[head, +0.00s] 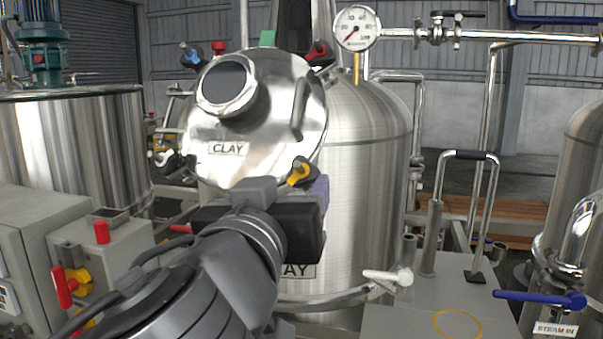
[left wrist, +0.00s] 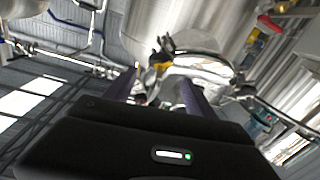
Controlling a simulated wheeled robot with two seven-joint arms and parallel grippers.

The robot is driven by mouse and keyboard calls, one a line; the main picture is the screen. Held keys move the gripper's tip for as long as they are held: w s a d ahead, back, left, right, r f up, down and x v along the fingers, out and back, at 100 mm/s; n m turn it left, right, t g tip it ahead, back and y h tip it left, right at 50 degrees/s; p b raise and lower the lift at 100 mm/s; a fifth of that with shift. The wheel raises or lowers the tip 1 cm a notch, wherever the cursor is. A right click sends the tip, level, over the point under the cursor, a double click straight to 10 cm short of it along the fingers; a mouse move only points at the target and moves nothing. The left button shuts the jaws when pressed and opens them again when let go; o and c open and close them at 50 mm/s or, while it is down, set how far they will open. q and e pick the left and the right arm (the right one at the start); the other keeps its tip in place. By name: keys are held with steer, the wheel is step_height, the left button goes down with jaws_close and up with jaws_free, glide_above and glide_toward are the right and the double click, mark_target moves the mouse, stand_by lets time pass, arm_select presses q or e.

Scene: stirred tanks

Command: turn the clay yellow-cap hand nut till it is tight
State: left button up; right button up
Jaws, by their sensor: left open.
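The clay tank's round steel lid (head: 275,133) carries a CLAY label and hand nuts around its rim. The yellow-cap hand nut (head: 301,171) is at the lid's lower right rim, with dark lobes around the cap. My left gripper (head: 288,187) is at this nut, its two fingers spread to either side of it in the picture. In the left wrist view the yellow cap (left wrist: 160,66) shows between and beyond the open fingers (left wrist: 158,85). I cannot tell whether the fingers touch the nut. My left forearm and gripper cover part of the tank below. My right gripper is out of view.
Other hand nuts with red (head: 318,50) and blue (head: 189,56) caps sit around the lid. A pressure gauge (head: 355,28) stands behind it. Control boxes (head: 110,258) are at left. A blue-handled steam valve (head: 545,297) and a bent pipe handle (head: 468,158) are at right.

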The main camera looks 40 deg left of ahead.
mark_target(301, 174)
arm_select(q)
steer(key=p+x, duration=0.2)
steer(key=x, duration=0.5)
steer(key=shift+w, duration=0.25)
steer(key=shift+c, duration=0.4)
steer(key=c, duration=1.3)
